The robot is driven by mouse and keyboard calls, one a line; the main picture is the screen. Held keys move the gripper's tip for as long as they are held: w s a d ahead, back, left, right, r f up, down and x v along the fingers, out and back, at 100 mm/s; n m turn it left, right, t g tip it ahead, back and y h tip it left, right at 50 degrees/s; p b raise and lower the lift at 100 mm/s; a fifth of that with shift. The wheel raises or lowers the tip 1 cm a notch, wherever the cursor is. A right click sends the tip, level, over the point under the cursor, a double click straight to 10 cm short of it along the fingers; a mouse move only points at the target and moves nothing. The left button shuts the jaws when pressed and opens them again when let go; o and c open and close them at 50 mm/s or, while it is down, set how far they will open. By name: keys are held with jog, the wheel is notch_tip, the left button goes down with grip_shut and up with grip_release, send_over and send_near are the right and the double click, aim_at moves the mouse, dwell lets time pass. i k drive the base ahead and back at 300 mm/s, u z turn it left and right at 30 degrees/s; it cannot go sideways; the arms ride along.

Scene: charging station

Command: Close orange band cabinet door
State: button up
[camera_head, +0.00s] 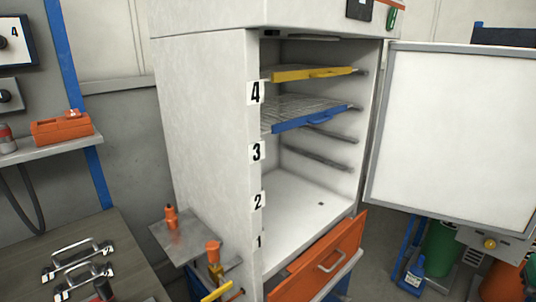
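A tall white cabinet (207,140) stands in the middle with its front open. Its white door (450,135) with a grey frame is swung wide open to the right, inner side facing me. Inside are a yellow-edged tray (312,73) by label 4 and a blue-edged tray (305,112) below it. The lower levels look empty. An orange panel (319,262) with a metal handle sits below the opening, tilted outward or pulled out; I cannot tell which. I cannot make out an orange band on the white door. My gripper is not in view.
Orange-topped fittings (170,216) stick out at the cabinet's lower left. A bench (125,262) with metal handles is at bottom left, below a shelf (52,148) holding an orange item. Green and orange containers (440,247) stand under the open door.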

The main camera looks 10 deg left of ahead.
aim_at(463, 140)
jog(key=u, duration=0.2)
jog(key=i, duration=0.75)
jog(key=z, duration=0.2)
jog(key=k, duration=0.55)
jog(key=z, duration=0.8)
